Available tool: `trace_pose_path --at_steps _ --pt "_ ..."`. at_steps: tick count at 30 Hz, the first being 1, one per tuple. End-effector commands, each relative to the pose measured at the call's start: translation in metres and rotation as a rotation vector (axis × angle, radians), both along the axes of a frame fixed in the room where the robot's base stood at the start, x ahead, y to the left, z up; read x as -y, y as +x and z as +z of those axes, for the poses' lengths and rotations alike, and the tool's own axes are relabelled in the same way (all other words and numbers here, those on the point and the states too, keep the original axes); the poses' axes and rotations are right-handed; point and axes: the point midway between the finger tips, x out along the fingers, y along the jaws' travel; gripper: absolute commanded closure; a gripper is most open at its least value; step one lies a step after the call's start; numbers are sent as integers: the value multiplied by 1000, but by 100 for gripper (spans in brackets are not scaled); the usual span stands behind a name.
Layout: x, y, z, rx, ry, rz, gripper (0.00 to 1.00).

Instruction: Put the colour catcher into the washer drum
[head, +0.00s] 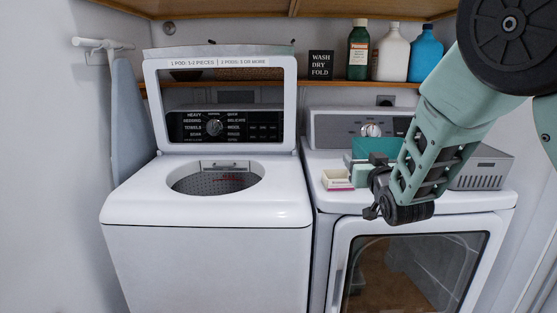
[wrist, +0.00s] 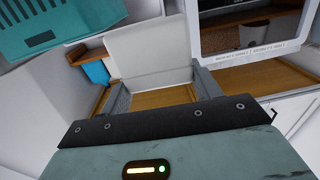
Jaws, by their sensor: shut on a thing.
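A small pale box with a pink-red band, which I take to be the colour catcher (head: 337,184), shows in the head view at the front left of the dryer top, at the tip of my gripper (head: 352,180). In the wrist view my gripper (wrist: 163,90) has its two grey fingers closed on a plain white piece (wrist: 146,46) that sticks out beyond them. Any gap beneath it is too small to tell. The washer (head: 205,240) stands left with its lid raised. Its drum (head: 215,184) is open from above, and its floor is partly hidden by the rim.
The raised lid (head: 229,62) stands behind the drum opening. A teal basket (head: 372,148) and a grey basket (head: 482,170) sit on the dryer (head: 328,215). Several bottles stand on the back shelf (head: 345,85). The space above the washer top is clear.

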Motion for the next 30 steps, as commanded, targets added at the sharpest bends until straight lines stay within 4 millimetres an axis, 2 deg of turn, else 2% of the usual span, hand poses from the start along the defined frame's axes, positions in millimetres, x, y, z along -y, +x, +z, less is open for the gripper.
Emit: trace_pose_path --at_steps 8,13,21,25,30 --pt "25 -5 -32 1 -10 -23 58" --pt "47 -13 -58 1 -14 -38 58" --pt "94 -44 -111 -4 -10 -56 58" --pt "107 -57 -126 -5 -3 -55 58" --pt "112 -65 -141 -11 4 -56 58"
